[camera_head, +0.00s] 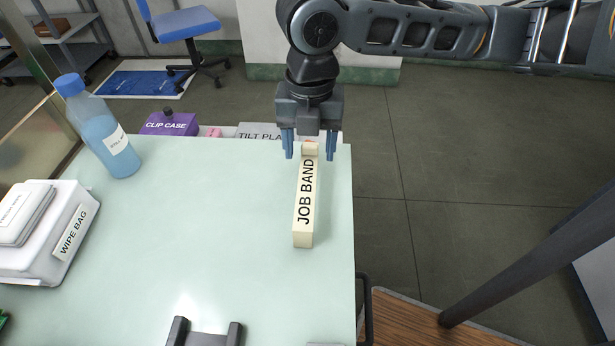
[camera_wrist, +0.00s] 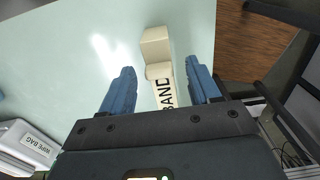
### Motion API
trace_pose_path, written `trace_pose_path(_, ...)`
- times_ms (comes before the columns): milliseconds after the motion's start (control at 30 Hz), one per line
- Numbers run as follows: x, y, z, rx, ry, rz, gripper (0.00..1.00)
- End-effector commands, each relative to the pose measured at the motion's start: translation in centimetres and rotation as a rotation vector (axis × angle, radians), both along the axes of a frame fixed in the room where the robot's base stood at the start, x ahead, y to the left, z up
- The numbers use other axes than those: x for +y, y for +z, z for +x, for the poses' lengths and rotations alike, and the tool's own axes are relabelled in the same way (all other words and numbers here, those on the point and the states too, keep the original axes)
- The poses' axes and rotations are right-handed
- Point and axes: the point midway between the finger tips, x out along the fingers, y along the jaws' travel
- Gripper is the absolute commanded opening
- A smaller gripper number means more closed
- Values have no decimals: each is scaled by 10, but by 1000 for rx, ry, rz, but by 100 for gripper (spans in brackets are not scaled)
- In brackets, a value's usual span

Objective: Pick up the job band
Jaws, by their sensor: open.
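The job band (camera_head: 305,203) is a long cream block lettered JOB BAND. It lies on the pale green table (camera_head: 200,230) near its right edge, running from front to back. My gripper (camera_head: 310,150) is over the far end of the job band, with its blue fingers open. In the head view one finger shows on each side of that end. In the wrist view my gripper (camera_wrist: 160,92) also has the job band (camera_wrist: 166,92) between its spread fingers, with a clear gap on both sides. I cannot tell how far the fingertips are above the table.
A blue bottle (camera_head: 103,130) stands at the back left. A white box labelled WIPE BAG (camera_head: 60,240) is at the left. A purple clip case (camera_head: 170,124) and a tilt plate (camera_head: 262,131) show past the far edge. The middle of the table is clear.

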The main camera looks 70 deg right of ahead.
Motion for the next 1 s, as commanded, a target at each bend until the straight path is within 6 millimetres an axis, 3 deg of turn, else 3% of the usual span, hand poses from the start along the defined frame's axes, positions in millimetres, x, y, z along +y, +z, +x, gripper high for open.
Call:
trace_pose_path(133,0,0,0,0,0,0,60)
trace_pose_path(733,0,1,0,-1,1,0,3)
trace_pose_path(1000,0,2,0,-1,1,0,3)
